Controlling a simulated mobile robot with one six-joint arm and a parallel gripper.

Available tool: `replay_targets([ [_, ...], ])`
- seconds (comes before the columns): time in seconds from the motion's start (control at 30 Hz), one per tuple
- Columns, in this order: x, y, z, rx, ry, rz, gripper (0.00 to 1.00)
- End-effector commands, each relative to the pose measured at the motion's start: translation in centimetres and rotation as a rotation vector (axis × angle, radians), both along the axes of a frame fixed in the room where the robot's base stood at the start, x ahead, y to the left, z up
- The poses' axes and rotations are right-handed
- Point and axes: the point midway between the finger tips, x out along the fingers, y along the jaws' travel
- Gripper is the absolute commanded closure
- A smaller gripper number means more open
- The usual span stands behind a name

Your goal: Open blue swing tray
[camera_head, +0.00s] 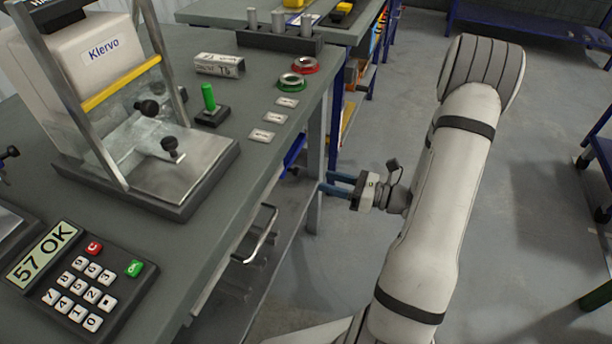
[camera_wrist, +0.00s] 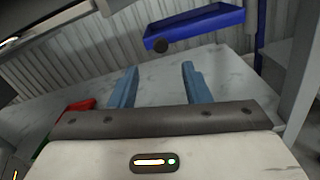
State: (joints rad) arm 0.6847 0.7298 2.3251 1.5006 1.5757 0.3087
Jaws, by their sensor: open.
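The blue swing tray (camera_wrist: 205,26) shows in the wrist view at the top, under the table, with a dark round knob (camera_wrist: 160,46) on its near left part. In the head view a small piece of blue, probably the tray (camera_head: 294,152), shows below the table's right edge, mostly hidden by the tabletop and leg. My gripper (camera_head: 326,181) is beside the table leg, below tabletop height. Its two blue fingers are apart and empty. In the wrist view my gripper (camera_wrist: 160,68) points towards the tray, with the knob beyond the fingertips and apparently not touched.
A grey table leg (camera_head: 316,150) stands close by the fingers. A metal drawer handle (camera_head: 262,236) sticks out from the table front. A red object (camera_wrist: 78,107) lies left of the fingers in the wrist view.

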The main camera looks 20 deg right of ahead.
Motion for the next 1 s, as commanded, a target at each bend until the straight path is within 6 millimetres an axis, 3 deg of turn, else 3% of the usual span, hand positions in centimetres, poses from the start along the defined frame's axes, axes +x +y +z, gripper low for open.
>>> replay_targets([
  [0.5,3.9,5.1,-0.1,0.002,0.001,-0.007,0.57],
  [0.9,4.5,5.8,0.0,0.003,0.001,-0.011,0.57],
  [1.0,4.5,5.8,0.0,0.003,0.001,-0.011,0.63],
])
